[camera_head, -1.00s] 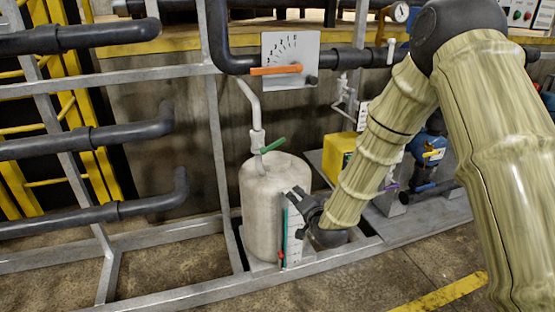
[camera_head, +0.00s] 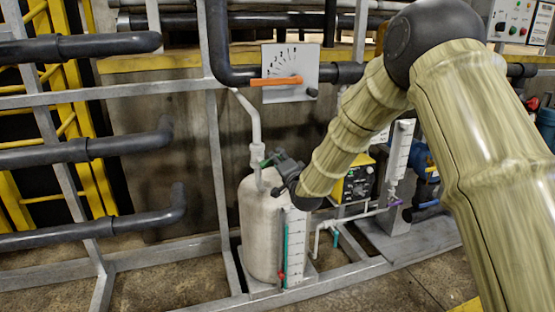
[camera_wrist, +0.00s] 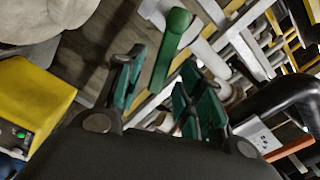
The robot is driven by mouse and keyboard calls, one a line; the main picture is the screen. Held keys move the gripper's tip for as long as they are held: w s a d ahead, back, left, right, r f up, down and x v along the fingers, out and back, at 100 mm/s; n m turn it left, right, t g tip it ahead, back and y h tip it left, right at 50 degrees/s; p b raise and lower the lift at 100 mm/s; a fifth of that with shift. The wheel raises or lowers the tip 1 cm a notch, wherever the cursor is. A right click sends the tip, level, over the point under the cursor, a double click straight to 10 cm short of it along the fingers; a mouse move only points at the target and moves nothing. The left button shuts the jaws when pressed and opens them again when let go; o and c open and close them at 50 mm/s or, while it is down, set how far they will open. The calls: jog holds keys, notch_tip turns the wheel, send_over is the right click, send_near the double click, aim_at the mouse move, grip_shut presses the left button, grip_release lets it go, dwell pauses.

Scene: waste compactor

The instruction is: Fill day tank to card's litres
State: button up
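The day tank (camera_head: 258,232) is a pale upright cylinder in the grey frame. A white scale strip (camera_head: 296,245) with a teal sight tube and a low red marker stands on its front. A green lever (camera_head: 266,163) sits on the inlet pipe above the tank; it also shows in the wrist view (camera_wrist: 172,42). My gripper (camera_head: 276,163) is at the tank top beside this lever. In the wrist view its fingers (camera_wrist: 160,88) are apart, with the lever's end between or just beyond them; contact is unclear. I cannot read any card's litres.
A dial plate (camera_head: 303,60) with an orange pointer (camera_head: 276,81) is on the dark pipe above. A yellow-and-black unit (camera_head: 357,182) and a white gauge strip (camera_head: 398,150) stand right of the tank. Dark pipes (camera_head: 80,150) and frame bars fill the left.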

jog(key=shift+x, duration=1.4)
grip_shut()
